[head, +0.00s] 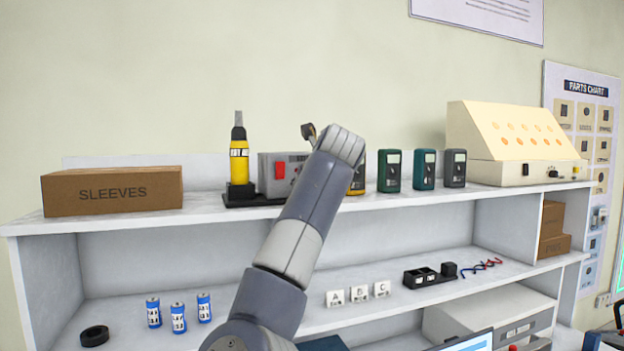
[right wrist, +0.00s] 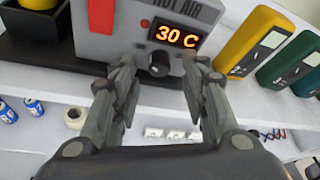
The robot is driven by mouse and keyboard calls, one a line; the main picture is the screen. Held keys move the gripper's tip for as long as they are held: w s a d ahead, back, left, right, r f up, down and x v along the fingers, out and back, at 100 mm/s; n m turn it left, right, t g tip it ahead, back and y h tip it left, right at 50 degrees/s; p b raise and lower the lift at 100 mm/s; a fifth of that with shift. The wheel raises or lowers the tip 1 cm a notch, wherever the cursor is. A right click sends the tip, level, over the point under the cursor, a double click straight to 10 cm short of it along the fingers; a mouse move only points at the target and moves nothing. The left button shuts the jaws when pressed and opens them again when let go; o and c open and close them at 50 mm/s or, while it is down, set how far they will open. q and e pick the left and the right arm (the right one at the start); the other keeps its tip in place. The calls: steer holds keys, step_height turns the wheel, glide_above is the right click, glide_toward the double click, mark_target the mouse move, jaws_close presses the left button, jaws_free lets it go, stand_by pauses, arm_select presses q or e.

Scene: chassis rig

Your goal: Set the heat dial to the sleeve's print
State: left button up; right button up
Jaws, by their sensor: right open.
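The hot air station, a grey box (head: 267,176) with a red switch, stands on the top shelf, partly hidden by my right arm in the head view. In the right wrist view its orange display (right wrist: 177,34) reads 30 C, and its dark round heat dial (right wrist: 159,63) sits just below. My right gripper (right wrist: 162,76) is open, with its fingers on either side of the dial and apart from each other; I cannot tell whether they touch it. A brown box (head: 112,191) marked SLEEVES is at the left of the top shelf; no temperature print is readable. My left gripper is not in view.
A yellow hot air tool (head: 239,165) stands left of the station. Several meters, such as the green one (head: 389,171), stand to its right. The lower shelf holds blue cans (head: 178,318), a black ring (head: 95,336) and letter blocks (head: 358,293).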

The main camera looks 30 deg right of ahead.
steer(key=shift+w, duration=0.2)
jaws_close()
stand_by(0.3)
